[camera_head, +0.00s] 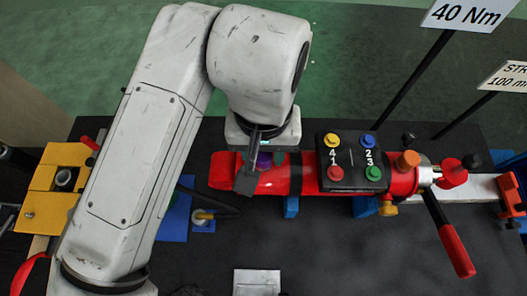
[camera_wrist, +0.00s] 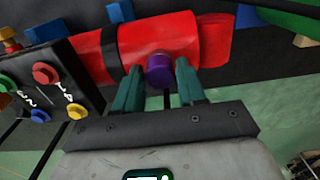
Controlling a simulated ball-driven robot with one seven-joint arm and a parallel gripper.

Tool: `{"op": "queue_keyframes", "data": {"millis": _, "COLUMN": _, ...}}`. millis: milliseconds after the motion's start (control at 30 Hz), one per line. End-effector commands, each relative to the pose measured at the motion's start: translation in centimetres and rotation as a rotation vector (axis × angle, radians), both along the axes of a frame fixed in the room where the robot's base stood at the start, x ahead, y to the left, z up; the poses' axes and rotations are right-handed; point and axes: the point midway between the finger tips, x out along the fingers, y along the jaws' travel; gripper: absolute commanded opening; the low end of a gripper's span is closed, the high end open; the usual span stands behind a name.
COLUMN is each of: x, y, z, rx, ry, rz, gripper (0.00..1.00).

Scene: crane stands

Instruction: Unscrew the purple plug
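The purple plug (camera_wrist: 160,72) is a short round knob on the side of the red cylinder (camera_wrist: 178,37). In the head view, a small part of the plug (camera_head: 264,160) shows beneath my gripper (camera_head: 262,172), on the red cylinder (camera_head: 280,182). In the wrist view, the two green fingers of my gripper (camera_wrist: 159,70) stand on either side of the plug, very close to it. The fingers are apart; contact with the plug is not clearly visible. The plug's seat in the cylinder is hidden.
A black button box (camera_head: 351,162) with coloured buttons sits right of my gripper. Beyond it are an orange knob (camera_head: 408,160) and a red-handled lever (camera_head: 455,250). A yellow block (camera_head: 45,205) stands at left. Signs on dark poles rise at back right.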

Motion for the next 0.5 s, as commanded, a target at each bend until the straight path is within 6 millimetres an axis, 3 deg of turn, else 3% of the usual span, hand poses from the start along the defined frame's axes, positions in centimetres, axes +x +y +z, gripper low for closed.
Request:
{"op": "queue_keyframes", "data": {"millis": 400, "x": 0.01, "y": 0.00, "z": 0.02, "rx": 0.000, "ry": 0.000, "rz": 0.000, "gripper": 0.00}}
{"op": "queue_keyframes", "data": {"millis": 500, "x": 0.01, "y": 0.00, "z": 0.03, "rx": 0.000, "ry": -0.001, "rz": 0.000, "gripper": 0.00}}
